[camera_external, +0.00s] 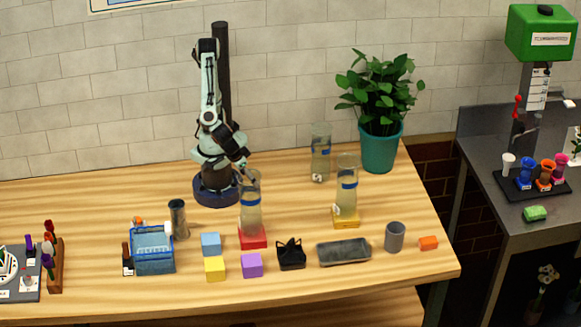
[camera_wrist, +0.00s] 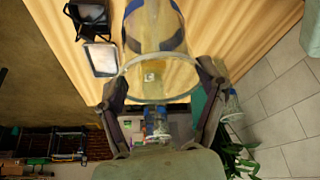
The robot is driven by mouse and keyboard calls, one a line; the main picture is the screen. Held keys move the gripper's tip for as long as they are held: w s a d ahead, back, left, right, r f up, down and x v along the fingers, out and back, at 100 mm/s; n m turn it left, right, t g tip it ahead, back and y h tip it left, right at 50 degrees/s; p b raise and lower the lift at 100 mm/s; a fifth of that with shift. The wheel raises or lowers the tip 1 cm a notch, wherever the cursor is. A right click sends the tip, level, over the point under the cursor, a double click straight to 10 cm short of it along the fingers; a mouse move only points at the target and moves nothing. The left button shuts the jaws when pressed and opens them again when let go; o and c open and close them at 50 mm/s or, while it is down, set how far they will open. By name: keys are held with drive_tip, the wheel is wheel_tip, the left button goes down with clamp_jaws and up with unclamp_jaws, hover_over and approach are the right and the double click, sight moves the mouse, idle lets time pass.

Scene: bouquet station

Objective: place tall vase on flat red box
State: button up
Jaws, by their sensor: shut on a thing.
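A tall clear glass vase (camera_external: 250,208) with a blue band stands upright over the flat red box (camera_external: 252,237). Its base appears to meet the box top, but I cannot tell whether its full weight rests there. My gripper (camera_external: 244,171) is at the vase's upper end, shut on it. In the wrist view the vase (camera_wrist: 155,38) lies between the two fingers of my gripper (camera_wrist: 160,88), with its round rim toward the camera. The red box is hidden in the wrist view.
A similar vase (camera_external: 346,193) stands on a yellow box (camera_external: 346,219), and another vase (camera_external: 320,153) stands behind. Blue (camera_external: 211,243), yellow (camera_external: 215,268) and purple (camera_external: 252,265) cubes, a black holder (camera_external: 291,254) and a grey tray (camera_external: 343,252) are nearby. A metal cylinder (camera_external: 179,219) stands left.

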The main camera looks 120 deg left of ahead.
drive_tip(key=shift+f, duration=0.55)
drive_tip(key=o, duration=1.2)
drive_tip(key=shift+f, duration=0.15)
drive_tip(key=shift+v, duration=6.15)
